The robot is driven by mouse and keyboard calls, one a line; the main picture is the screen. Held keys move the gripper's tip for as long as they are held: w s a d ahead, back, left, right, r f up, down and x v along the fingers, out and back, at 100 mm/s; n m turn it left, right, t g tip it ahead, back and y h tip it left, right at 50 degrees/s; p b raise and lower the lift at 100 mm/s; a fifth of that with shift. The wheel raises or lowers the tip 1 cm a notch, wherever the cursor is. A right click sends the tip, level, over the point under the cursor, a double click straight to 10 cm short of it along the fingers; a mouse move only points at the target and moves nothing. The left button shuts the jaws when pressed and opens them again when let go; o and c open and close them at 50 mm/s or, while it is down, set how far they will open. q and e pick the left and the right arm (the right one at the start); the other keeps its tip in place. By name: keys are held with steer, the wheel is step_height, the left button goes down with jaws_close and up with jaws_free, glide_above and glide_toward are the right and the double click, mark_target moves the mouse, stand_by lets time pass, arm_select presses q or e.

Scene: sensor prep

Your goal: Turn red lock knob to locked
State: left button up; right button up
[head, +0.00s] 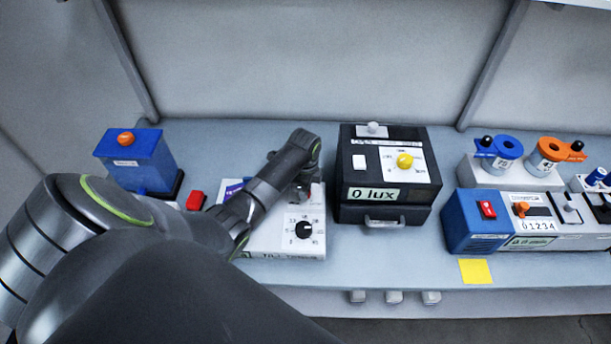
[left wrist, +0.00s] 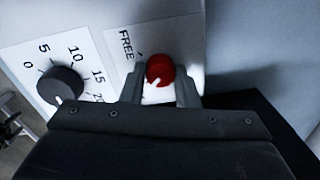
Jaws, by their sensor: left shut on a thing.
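The red lock knob (left wrist: 159,69) shows in the left wrist view on a white panel, beside the printed word FREE. Its white pointer mark faces down and slightly left in that view. My left gripper (left wrist: 160,80) has one finger on each side of the knob and is shut on it. In the head view my left gripper (head: 304,190) reaches down over the back right of a white device (head: 285,243), and the red knob is hidden there. Any other label by the knob is hidden by the gripper. My right gripper is not in view.
A black dial knob (left wrist: 60,85) with a number scale sits beside the red knob. A black box (head: 383,214) reading 0 lux stands close to the right. A red block (head: 195,201) and a blue box (head: 137,162) are left. A yellow note (head: 475,271) lies at the front edge.

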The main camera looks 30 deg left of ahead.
arm_select(q)
steer(key=shift+n, duration=0.4)
steer(key=o, duration=1)
